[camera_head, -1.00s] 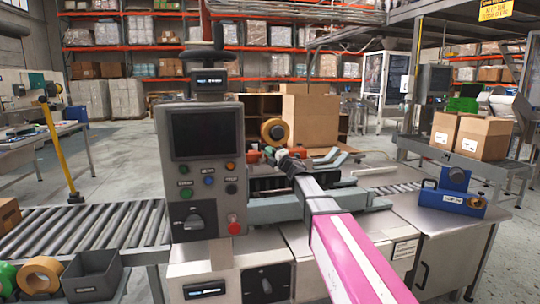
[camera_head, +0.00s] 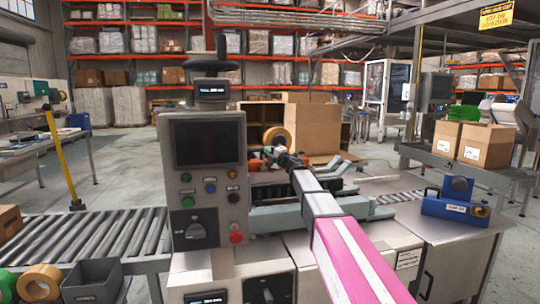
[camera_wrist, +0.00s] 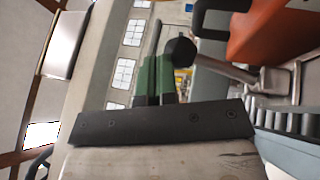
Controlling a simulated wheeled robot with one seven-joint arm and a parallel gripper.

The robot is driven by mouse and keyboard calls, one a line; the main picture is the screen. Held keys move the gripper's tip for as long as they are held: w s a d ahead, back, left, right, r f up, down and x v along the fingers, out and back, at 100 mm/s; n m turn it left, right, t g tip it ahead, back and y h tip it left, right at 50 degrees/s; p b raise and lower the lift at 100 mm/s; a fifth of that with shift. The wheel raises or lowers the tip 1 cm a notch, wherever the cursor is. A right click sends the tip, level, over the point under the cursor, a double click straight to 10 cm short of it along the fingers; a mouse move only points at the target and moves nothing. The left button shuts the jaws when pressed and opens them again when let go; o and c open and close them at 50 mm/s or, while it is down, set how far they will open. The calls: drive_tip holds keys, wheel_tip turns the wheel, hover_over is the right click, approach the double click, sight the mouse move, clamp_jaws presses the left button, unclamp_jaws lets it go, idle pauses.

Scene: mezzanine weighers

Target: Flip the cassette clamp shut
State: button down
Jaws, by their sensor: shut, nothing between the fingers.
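In the wrist view a lever with a black ball knob (camera_wrist: 180,52) and a bare metal arm runs to a metal bracket (camera_wrist: 277,82) at the right; I take it for the cassette clamp. My gripper (camera_wrist: 157,62) shows two green fingers side by side, shut and empty. The knob is just right of the fingertips; I cannot tell whether they touch. An orange part (camera_wrist: 275,35) with a black handle lies beyond. In the head view my gripper (camera_head: 272,156) reaches over the machine, below the tape roll (camera_head: 275,138). My arm hides most of the clamp there.
The control panel (camera_head: 208,170) stands upright left of my arm. Roller conveyors (camera_head: 95,235) run left and right of the machine. Two cartons (camera_head: 470,143) and a blue device (camera_head: 455,198) are at the right. A grey bin (camera_head: 92,280) sits front left.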

drive_tip(key=shift+w+a, duration=0.2)
drive_tip(key=shift+w, duration=0.5)
drive_tip(key=shift+w+a, duration=0.2)
drive_tip(key=shift+w, duration=0.45)
drive_tip(key=shift+w+a, duration=0.2)
drive_tip(key=shift+w, duration=0.5)
drive_tip(key=shift+f, duration=0.1)
